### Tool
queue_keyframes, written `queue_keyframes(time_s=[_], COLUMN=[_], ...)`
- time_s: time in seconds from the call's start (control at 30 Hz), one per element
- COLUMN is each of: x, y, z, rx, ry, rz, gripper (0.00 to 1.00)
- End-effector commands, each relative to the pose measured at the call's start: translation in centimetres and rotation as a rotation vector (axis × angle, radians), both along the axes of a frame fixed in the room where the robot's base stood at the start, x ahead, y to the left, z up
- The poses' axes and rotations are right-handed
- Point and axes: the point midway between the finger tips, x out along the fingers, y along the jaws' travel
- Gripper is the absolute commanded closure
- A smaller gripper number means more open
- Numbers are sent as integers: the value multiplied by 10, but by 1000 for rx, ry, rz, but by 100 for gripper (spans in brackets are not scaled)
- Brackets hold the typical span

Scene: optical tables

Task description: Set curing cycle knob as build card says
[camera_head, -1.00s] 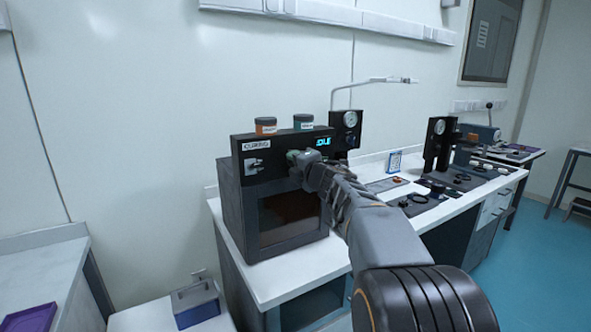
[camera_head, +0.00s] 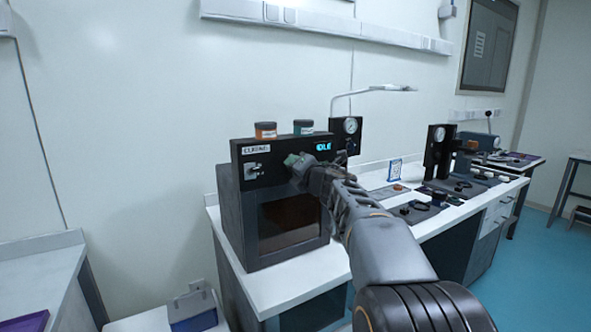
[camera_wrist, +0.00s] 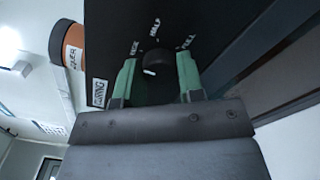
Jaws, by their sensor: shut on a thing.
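The dark curing oven (camera_head: 232,215) stands on the white bench, with a CURING label and a lit display (camera_head: 322,146) reading IDLE. In the wrist view the round black knob (camera_wrist: 160,58) sits on the black panel under the words EDGE, HALF and FULL. A white mark shows at its lower left; which word the knob is set to is unclear. My gripper (camera_wrist: 158,78) has its green fingers on both sides of the knob, shut on it. In the head view my gripper (camera_head: 295,163) hides the knob. A small blue-and-white card (camera_head: 394,170) stands on the bench, its text unreadable.
A gauge (camera_head: 350,126) is right of the display. Optical parts and dark mats cover the bench to the right. A grey box (camera_head: 192,309) is at lower left.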

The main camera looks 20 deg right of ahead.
Motion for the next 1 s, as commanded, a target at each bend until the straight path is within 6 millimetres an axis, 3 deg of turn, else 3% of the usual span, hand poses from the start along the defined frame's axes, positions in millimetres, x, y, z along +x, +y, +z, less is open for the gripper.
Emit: queue_keyframes(time_s=[0.23, 0.27, 0.5, 0.77, 1.0], x=[0, 0, 0, -1, -31], y=[0, 0, 0, 0, -4], z=[0, 0, 0, 0, 0], rx=[-3, -3, -1, -1, -2], ry=[0, 0, 0, 0, -2], rz=[0, 0, 0, 0, -2], gripper=[88, 62, 39, 39, 39])
